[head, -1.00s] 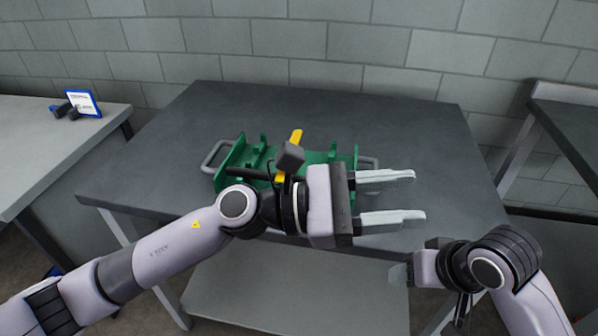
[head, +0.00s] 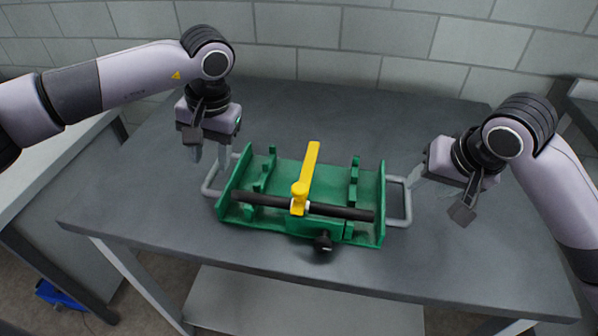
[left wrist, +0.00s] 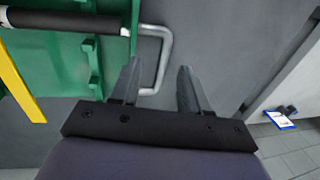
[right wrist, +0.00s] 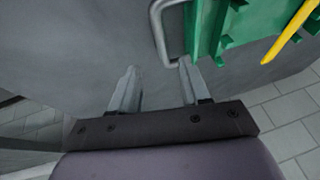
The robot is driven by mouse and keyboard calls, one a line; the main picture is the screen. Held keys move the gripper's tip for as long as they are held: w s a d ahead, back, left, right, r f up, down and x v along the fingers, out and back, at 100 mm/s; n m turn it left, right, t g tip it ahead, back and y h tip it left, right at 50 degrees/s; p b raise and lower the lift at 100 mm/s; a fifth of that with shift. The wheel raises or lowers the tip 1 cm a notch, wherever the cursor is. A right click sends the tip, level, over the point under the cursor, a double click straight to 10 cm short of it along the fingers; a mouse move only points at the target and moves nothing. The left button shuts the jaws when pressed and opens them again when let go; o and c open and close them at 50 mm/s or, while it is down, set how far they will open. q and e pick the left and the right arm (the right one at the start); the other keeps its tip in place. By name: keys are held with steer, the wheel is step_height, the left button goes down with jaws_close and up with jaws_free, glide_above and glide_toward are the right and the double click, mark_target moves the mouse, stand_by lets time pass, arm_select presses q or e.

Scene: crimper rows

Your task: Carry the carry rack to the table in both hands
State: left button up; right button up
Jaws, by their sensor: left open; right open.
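The carry rack (head: 330,175) is a green tray-like frame lying on the dark table, with a grey loop handle at each end. A black bar, a yellow lever (head: 310,172) and a dark knob (head: 323,241) are on it. My left gripper (head: 209,157) is open at the left handle (head: 208,183). In the left wrist view that handle (left wrist: 168,50) shows between the fingertips (left wrist: 159,66). My right gripper (head: 424,182) is open beside the right handle (head: 407,204). In the right wrist view the handle (right wrist: 157,30) lies just beyond the fingertips (right wrist: 158,67). Contact cannot be told.
The dark table (head: 300,100) is clear around the rack, with a block wall behind it. A lighter table (head: 50,165) stands at the left. A lower shelf (head: 300,305) lies under the dark table.

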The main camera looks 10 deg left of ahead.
mark_target(209, 177)
arm_select(q)
steer(key=shift+w+a+r, duration=0.15)
steer(key=shift+w+a, duration=0.2)
steer(key=shift+w, duration=0.15)
arm_select(e)
steer(key=shift+w+a, duration=0.1)
steer(key=shift+w, duration=0.4)
arm_select(q)
steer(key=shift+s, duration=0.1)
steer(key=shift+a+f, duration=0.25)
steer(key=shift+f, duration=0.95)
steer(key=shift+a+f, duration=0.2)
steer(key=shift+f, duration=0.95)
steer(key=shift+a+f, duration=0.25)
steer(key=shift+f, duration=0.95)
arm_select(e)
steer(key=shift+x, duration=3.55)
arm_select(q)
jaws_close()
arm_select(e)
jaws_close()
